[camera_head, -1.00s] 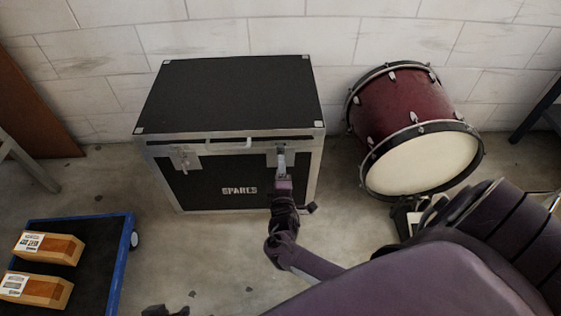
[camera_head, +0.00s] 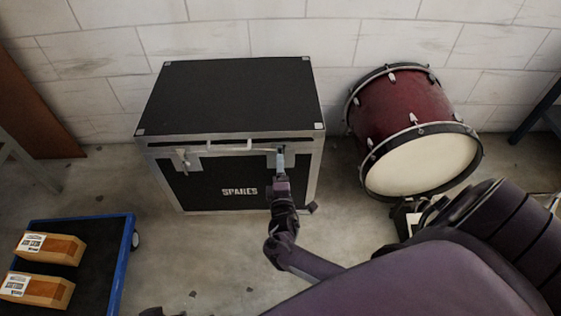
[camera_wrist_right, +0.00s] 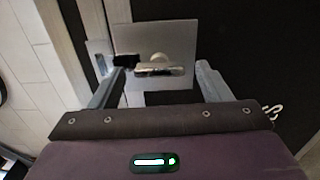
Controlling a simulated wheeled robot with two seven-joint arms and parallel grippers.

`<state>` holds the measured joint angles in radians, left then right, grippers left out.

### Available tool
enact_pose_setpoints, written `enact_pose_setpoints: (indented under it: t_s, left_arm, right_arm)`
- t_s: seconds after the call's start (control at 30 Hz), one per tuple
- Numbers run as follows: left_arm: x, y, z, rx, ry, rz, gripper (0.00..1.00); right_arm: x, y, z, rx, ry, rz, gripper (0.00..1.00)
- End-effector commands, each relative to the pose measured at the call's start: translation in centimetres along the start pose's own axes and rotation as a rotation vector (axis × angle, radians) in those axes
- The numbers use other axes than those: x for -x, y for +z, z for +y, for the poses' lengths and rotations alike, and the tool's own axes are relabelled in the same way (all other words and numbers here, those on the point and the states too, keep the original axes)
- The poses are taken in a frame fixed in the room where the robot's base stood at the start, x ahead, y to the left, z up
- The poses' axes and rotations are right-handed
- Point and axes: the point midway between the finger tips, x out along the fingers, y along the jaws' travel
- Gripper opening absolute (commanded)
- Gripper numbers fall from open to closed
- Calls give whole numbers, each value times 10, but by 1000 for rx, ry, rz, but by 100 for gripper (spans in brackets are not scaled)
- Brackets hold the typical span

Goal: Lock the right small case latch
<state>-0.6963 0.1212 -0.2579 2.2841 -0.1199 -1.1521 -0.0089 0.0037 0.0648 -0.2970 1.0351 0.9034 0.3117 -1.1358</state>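The black small case (camera_head: 230,95) with silver edges and the word SPARES stands against the wall in the head view. Its right latch (camera_wrist_right: 157,50) shows in the right wrist view as a grey plate with a round boss and a short metal bar. My right gripper (camera_head: 280,155) is at this latch and largely hides it in the head view. In the wrist view my right gripper (camera_wrist_right: 166,66) is open, its fingers on either side of the bar; contact cannot be told. The left latch (camera_head: 184,160) is uncovered. A dark tip of my left gripper (camera_head: 165,312) shows at the bottom edge.
A red drum (camera_head: 405,110) with a pale head stands right of the case. A blue-edged cart (camera_head: 128,240) with two wooden blocks (camera_head: 50,248) is at lower left. The floor in front of the case is clear apart from my right arm.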

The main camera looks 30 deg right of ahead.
Motion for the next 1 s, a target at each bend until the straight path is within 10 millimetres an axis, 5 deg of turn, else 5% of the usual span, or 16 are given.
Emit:
enact_pose_setpoints:
  t_s: [0.3, 0.7, 1.0]
  left_arm:
    - [1, -2, 0, 0, -1, 2, 33]
    - [9, 8, -12, 24, -25, -93, 33]
    - [11, 11, -14, 32, -29, -114, 33]
  right_arm:
    - [4, 0, 0, -1, -1, 0, 71]
    - [65, 0, 0, -2, -3, 1, 71]
    - [78, 0, 0, -1, 0, 0, 71]
